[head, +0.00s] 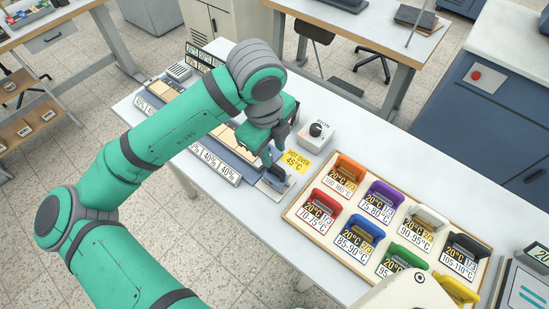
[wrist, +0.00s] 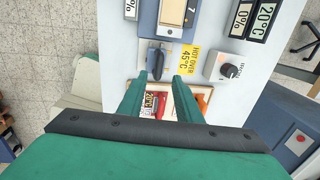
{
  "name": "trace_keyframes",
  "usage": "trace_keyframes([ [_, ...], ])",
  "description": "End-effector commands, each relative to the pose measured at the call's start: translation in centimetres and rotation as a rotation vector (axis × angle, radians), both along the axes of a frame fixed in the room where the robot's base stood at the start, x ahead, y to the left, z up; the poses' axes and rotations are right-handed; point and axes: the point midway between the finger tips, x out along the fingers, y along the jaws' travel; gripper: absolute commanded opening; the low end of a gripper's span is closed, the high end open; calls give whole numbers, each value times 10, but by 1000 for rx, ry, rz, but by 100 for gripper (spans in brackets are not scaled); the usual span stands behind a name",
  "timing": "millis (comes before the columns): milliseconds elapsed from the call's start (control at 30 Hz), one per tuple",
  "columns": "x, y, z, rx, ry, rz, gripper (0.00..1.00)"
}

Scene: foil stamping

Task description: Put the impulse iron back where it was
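A dark grey block with an upright handle, which looks like the impulse iron (wrist: 155,58), rests at the near end of the blue-grey press bed. In the head view the iron (head: 275,179) is partly hidden by my gripper. My gripper (wrist: 163,77) is open, its two green fingers spread apart with nothing seen between the tips. In the head view my gripper (head: 272,158) hangs right by the iron; I cannot tell whether it touches it. A yellow HOT OVER 45°C label (head: 297,160) lies beside the iron.
A white box with a black knob (head: 317,134) stands behind the label. A wooden tray (head: 290,213) of coloured labelled holders lies to the right. Percent-marked strips (head: 215,160) line the press bed. A cream rounded object (head: 415,291) is at the front right.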

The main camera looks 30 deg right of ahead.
Motion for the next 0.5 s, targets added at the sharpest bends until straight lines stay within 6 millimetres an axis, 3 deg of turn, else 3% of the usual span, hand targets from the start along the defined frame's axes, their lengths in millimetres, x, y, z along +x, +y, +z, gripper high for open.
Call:
trace_keyframes([
  [200,-1,4,29,0,-1,0,32],
  [500,-2,5,37,0,1,0,32],
])
